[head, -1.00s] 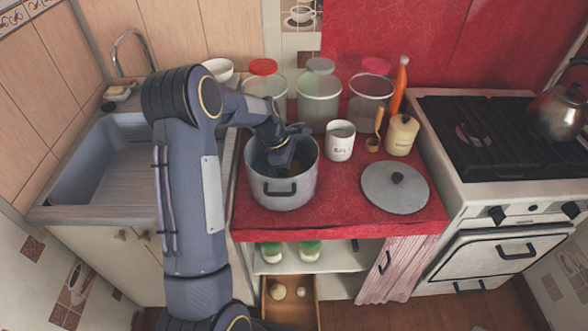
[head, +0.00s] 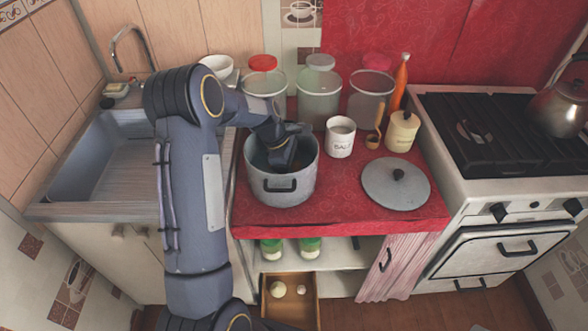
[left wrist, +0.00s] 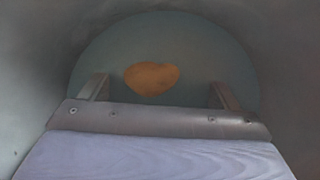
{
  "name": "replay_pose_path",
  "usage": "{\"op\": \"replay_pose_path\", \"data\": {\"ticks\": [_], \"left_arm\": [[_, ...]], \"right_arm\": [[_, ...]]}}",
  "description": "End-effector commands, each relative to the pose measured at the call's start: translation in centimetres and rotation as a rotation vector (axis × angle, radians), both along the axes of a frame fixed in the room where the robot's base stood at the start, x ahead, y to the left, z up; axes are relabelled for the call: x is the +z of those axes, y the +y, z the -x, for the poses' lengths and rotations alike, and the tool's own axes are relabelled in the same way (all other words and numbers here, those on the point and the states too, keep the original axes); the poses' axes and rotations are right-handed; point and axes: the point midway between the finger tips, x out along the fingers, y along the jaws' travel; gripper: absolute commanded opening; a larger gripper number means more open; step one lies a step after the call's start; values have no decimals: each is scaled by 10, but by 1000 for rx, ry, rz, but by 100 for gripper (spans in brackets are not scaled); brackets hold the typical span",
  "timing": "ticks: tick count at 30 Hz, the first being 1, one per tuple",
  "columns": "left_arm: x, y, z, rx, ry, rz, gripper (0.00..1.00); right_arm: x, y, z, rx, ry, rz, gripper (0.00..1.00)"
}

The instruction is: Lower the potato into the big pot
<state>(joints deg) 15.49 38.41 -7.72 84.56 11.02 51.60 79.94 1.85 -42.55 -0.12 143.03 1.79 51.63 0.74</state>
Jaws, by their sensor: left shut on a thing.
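The big pot (head: 283,188) is a grey metal pot with dark handles, standing open on the red counter. My left gripper (left wrist: 158,92) reaches down inside the pot, and its fingers are hidden by the pot in the head view. In the left wrist view the orange-brown potato (left wrist: 152,78) shows between the two fingers, with the pot's round bottom behind it. The gripper is shut on the potato; where finger and potato touch is not clear to see. My right gripper is in neither view.
A grey lid (head: 395,186) lies on the red cloth right of the pot. A white salt canister (head: 340,138) and glass jars (head: 318,98) stand close behind. An open drawer (head: 290,308) below holds small round items. The stove (head: 480,125) is at right, the sink (head: 105,165) at left.

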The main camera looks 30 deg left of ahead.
Motion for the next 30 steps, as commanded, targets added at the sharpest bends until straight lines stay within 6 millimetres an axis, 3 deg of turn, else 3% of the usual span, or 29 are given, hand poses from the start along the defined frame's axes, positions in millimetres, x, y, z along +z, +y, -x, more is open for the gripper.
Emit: {"op": "replay_pose_path", "data": {"ticks": [13,14,17,25,30], "left_arm": [[-4,0,0,0,0,0,56],[-4,0,0,0,0,0,85],[-4,0,0,0,0,0,98],[-2,1,0,0,-1,0,100],[17,8,2,2,-4,-2,100]], "right_arm": [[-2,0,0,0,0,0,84],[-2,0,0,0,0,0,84],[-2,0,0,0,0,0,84],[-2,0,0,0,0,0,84],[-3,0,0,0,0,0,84]]}}
